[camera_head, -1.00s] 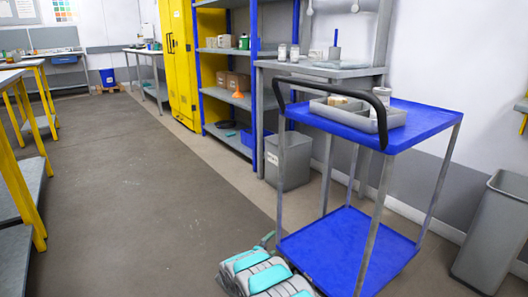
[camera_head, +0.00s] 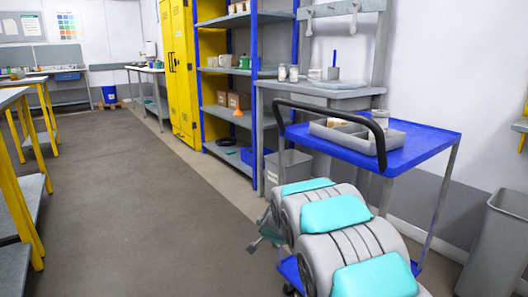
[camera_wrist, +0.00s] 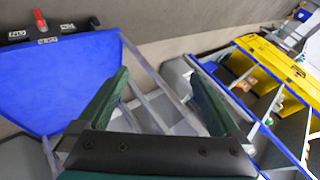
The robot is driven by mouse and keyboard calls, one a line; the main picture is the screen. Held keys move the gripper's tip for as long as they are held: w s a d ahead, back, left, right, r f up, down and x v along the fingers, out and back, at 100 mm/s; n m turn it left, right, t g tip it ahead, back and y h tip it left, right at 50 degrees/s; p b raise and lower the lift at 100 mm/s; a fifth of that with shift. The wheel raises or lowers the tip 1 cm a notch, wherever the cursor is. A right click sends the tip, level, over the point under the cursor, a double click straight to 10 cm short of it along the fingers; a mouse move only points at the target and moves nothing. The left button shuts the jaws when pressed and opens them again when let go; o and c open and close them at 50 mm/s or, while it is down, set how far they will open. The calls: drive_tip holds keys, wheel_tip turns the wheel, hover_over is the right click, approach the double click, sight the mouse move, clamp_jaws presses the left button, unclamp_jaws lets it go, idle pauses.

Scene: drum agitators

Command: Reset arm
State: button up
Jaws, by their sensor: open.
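My gripper (camera_wrist: 158,76) shows in the wrist view with its two dark green fingers spread wide apart. Nothing is held between them. In the head view my grey and teal arm rises at the bottom, right of centre, in front of the blue cart (camera_head: 420,148). The arm hides much of the cart's lower part. The gripper itself cannot be made out clearly in the head view.
A grey tray (camera_head: 335,131) with small items sits on the cart, by its black handle (camera_head: 330,112). A grey bin (camera_head: 495,240) stands at the right. Blue shelving (camera_head: 250,90) and a yellow cabinet (camera_head: 182,70) line the wall. The floor (camera_head: 130,200) at left is clear.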

drive_tip(key=s+d+r+n+g, duration=0.2)
drive_tip(key=s+d+n+g, duration=0.1)
drive_tip(key=s, duration=1.5)
drive_tip(key=s+d+r+n+g+h+p, duration=0.1)
drive_tip(key=s+d+r+n+g, duration=0.2)
drive_tip(key=s, duration=1.6)
drive_tip(key=s+d+r+n+g, duration=0.3)
drive_tip(key=s+d, duration=0.5)
drive_tip(key=s, duration=1.1)
drive_tip(key=shift+r+n+g, duration=0.15)
drive_tip(key=shift+n+g, duration=0.45)
drive_tip(key=shift+g, duration=0.4)
